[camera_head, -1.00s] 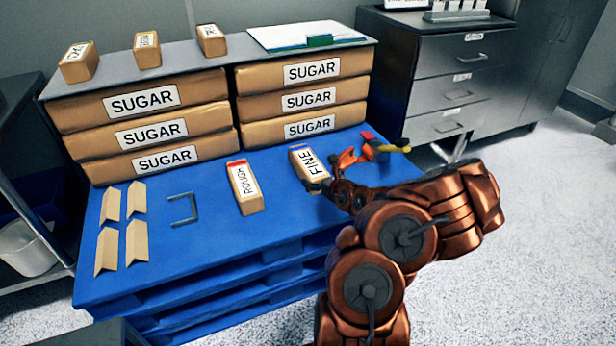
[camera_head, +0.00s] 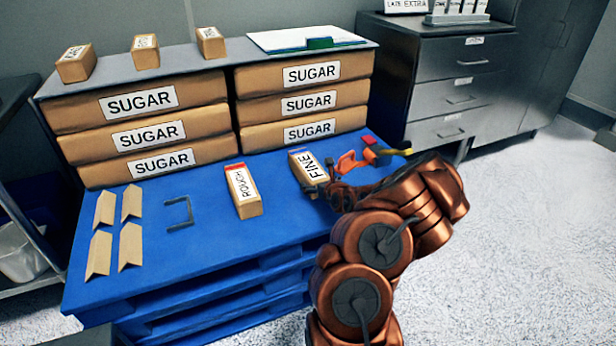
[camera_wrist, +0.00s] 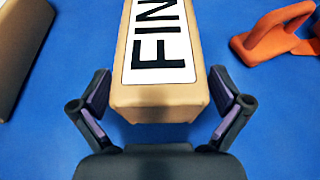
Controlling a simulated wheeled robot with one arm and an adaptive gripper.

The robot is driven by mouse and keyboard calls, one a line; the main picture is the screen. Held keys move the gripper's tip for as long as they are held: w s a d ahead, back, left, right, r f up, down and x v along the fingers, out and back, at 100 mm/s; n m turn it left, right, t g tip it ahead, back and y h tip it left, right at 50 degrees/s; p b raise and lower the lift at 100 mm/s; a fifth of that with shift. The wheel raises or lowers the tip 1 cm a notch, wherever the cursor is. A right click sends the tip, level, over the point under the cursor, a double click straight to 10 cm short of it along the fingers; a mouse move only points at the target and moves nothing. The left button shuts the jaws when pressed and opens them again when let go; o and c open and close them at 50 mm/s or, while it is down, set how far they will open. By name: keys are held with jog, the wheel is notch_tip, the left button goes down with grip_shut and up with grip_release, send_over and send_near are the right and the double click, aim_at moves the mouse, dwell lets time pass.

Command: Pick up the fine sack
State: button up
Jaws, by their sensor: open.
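The fine sack (camera_head: 308,172) is a tan block with a white label reading FINE, lying on the blue pallet (camera_head: 205,240). In the wrist view the fine sack (camera_wrist: 155,103) runs up from the middle, its near end between the fingers. My gripper (camera_head: 328,187) is at the sack's near end in the head view. In the wrist view my gripper (camera_wrist: 163,100) is open, one finger on each side of the sack, with a small gap visible on both sides.
The rough sack (camera_head: 243,190) lies to the left. An orange tool (camera_head: 347,163) lies close on the right, and it shows in the wrist view (camera_wrist: 268,38). Stacked sugar sacks (camera_head: 165,160) stand behind. A grey handle (camera_head: 178,212) and several tan folded pieces (camera_head: 130,246) lie at left.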

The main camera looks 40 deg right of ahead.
jog(key=shift+w+d+f, duration=0.15)
jog(key=shift+w, duration=0.35)
jog(key=shift+c, duration=0.2)
jog(key=c, duration=1.5)
